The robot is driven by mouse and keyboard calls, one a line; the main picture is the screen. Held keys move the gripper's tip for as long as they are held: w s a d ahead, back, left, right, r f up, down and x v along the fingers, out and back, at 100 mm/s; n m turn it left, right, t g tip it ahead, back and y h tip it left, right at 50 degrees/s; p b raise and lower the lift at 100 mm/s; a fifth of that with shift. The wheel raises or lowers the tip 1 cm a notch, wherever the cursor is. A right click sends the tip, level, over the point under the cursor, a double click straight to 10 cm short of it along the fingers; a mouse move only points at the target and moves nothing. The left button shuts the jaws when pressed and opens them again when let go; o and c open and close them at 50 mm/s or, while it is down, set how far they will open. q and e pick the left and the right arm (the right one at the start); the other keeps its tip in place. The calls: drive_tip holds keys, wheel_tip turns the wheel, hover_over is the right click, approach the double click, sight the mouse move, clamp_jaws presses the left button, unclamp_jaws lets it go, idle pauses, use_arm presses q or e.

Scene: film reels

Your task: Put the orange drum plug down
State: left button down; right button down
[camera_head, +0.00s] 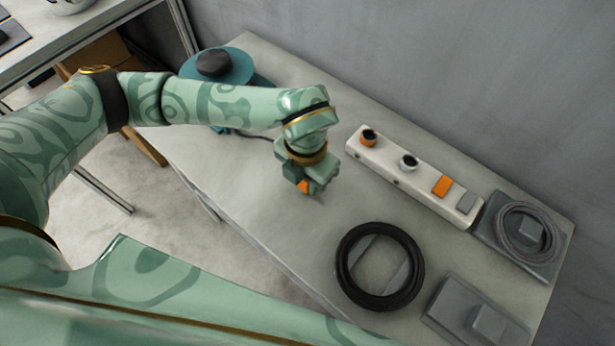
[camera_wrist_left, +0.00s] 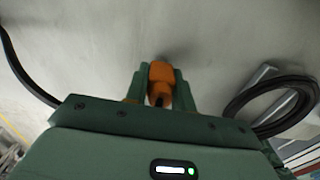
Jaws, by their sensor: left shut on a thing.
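The orange drum plug (camera_head: 303,186) is between the fingers of my left gripper (camera_head: 309,187), close above the grey table (camera_head: 245,190). In the left wrist view the plug (camera_wrist_left: 161,82) sits between the two green fingers of the left gripper (camera_wrist_left: 160,85), which is shut on it. I cannot tell whether the plug touches the table. A dark cable runs from the teal drum (camera_head: 236,66) at the table's left end and passes behind my left arm. My right gripper is not in view.
A white power strip (camera_head: 428,188) with orange, white and grey pieces lies along the wall side. A black cable coil (camera_head: 345,262) lies at the front. A grey coil (camera_head: 503,236) and grey plates (camera_head: 450,308) are at the right. Bare table surrounds the gripper.

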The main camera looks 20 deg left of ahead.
use_arm(q)
drive_tip(key=shift+r, duration=0.1)
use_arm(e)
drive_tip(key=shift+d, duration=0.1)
use_arm(q)
drive_tip(key=c, duration=1.2)
unclamp_jaws()
drive_tip(key=shift+o, duration=0.2)
wheel_tip(320, 180, up, 11)
drive_tip(key=p, duration=0.4)
drive_tip(key=shift+r, duration=0.5)
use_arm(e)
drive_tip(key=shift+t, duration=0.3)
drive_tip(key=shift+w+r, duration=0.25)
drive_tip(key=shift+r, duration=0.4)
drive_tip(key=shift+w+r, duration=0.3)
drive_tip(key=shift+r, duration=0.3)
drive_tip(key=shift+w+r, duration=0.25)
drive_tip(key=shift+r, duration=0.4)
